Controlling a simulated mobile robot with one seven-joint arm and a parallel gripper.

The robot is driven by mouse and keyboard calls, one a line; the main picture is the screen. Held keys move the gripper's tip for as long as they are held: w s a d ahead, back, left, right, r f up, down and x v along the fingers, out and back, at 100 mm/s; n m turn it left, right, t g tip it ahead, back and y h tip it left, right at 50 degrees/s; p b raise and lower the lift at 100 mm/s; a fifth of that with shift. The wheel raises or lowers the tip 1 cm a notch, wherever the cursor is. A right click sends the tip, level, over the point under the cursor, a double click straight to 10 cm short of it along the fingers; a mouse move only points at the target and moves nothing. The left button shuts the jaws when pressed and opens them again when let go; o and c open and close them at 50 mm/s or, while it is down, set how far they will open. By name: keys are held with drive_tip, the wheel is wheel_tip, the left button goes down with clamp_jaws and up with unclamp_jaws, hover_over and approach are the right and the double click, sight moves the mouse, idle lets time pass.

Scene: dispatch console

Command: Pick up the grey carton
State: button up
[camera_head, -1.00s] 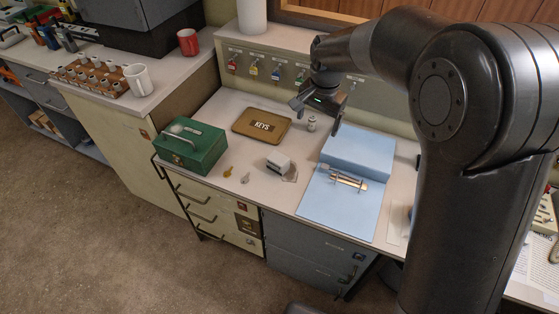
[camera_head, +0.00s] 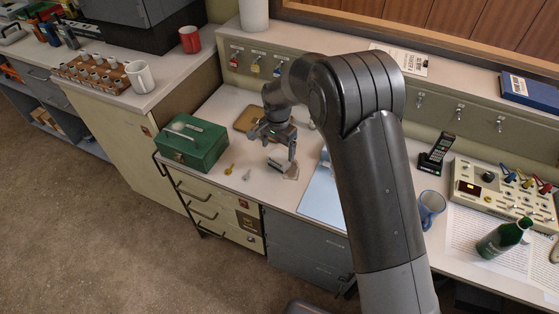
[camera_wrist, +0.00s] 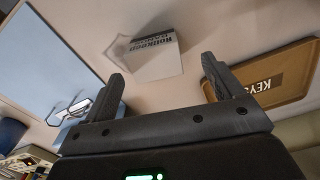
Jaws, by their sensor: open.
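The grey carton (camera_head: 276,163) is a small pale box lying on the desk, partly hidden by my gripper in the head view. In the wrist view the carton (camera_wrist: 153,60) shows near the top middle, with dark print on one side. My gripper (camera_head: 272,147) is open and empty above the carton. In the wrist view its fingers (camera_wrist: 160,70) stand to either side of the carton, which appears beyond them and apart from them.
A green cash box (camera_head: 192,146) stands to the left, with keys (camera_head: 230,169) on the desk before it. The KEYS tray (camera_wrist: 275,80) is close by, behind my gripper in the head view. A blue mat (camera_head: 322,196) lies to the right, partly behind my arm.

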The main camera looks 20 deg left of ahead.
sight(280, 156)
drive_tip(key=f, duration=0.4)
drive_tip(key=shift+s+d+f, duration=0.1)
drive_tip(key=shift+d, duration=0.25)
drive_tip(key=shift+f, duration=0.5)
drive_tip(key=shift+c, duration=0.2)
drive_tip(key=c, duration=1)
drive_tip(key=shift+r, duration=0.1)
